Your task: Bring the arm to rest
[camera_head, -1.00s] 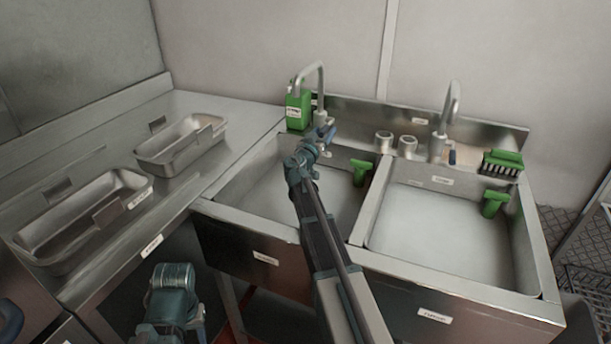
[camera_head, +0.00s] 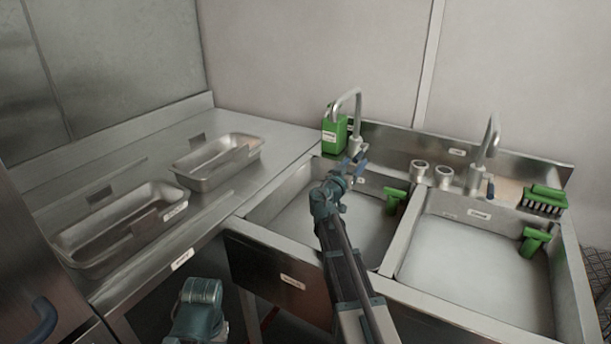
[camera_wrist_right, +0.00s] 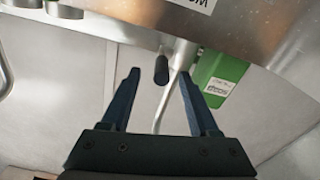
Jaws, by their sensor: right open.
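My right arm reaches up over the left basin of the sink (camera_head: 290,282). My right gripper (camera_head: 355,168) is at the back of that basin, close in the picture to the left faucet (camera_head: 358,105) and the green bottle (camera_head: 334,137). In the right wrist view, the right gripper (camera_wrist_right: 158,92) has its two dark fingers wide apart with nothing held. The faucet's pipe and a dark lever (camera_wrist_right: 162,70) show between and beyond the fingers, and the green bottle (camera_wrist_right: 220,80) is beside the right finger. A teal arm link of mine shows at the bottom; my left gripper is not seen.
Two metal trays (camera_head: 218,176) (camera_head: 90,262) sit on the steel counter (camera_head: 290,142) at the left. Two metal cups (camera_head: 419,170), the right faucet (camera_head: 484,155) and a green brush (camera_head: 543,200) line the sink's back ledge. Green handled tools (camera_head: 535,240) hang in the basins.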

